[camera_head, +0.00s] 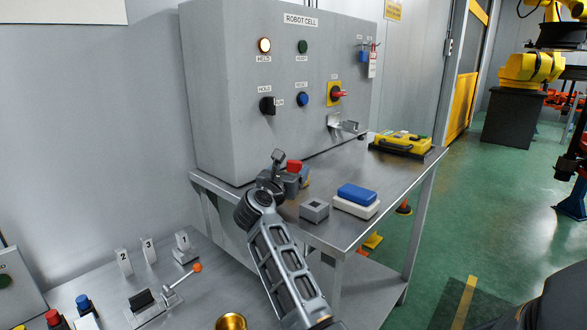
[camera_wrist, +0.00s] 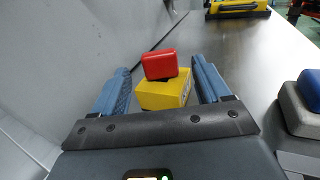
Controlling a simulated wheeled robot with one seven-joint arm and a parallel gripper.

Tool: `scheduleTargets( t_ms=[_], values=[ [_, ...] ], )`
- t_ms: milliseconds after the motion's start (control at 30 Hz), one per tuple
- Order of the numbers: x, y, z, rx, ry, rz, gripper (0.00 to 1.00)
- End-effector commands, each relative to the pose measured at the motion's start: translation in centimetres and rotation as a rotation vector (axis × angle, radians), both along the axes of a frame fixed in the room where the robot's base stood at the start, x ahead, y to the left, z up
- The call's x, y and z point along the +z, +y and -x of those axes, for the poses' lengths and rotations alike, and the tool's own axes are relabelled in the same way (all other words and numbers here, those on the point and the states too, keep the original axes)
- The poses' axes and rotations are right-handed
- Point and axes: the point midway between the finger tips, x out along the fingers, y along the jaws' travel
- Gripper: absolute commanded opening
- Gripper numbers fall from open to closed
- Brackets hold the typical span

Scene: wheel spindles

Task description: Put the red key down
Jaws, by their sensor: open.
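The red key (camera_wrist: 160,64) is a rounded red block that sits on a yellow block (camera_wrist: 165,93) in the wrist view. The yellow block stands on the grey metal table. In the head view the red key (camera_head: 294,166) shows just beyond my gripper, partly hidden by it. My gripper (camera_wrist: 164,90) is open, its two blue fingers apart to the left and right of the yellow block. Neither finger visibly touches the block or the key.
A blue-topped white block (camera_head: 356,198) and a grey block (camera_head: 314,210) stand to the right on the table. A yellow device (camera_head: 402,143) lies at the far end. The control cabinet (camera_head: 270,90) rises behind. The table's middle beyond the key is clear.

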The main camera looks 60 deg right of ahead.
Motion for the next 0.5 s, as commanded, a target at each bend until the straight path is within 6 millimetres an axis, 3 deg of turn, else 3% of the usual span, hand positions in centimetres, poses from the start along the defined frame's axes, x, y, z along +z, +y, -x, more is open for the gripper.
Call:
scheduleTargets(
  t_ms=[200, 500],
  values=[
    [-0.1, 4.6, 0.6, 0.004, 0.0, 0.0, 0.76],
    [-0.1, 7.7, 1.2, 0.0, 0.0, 0.0, 0.76]
  ],
)
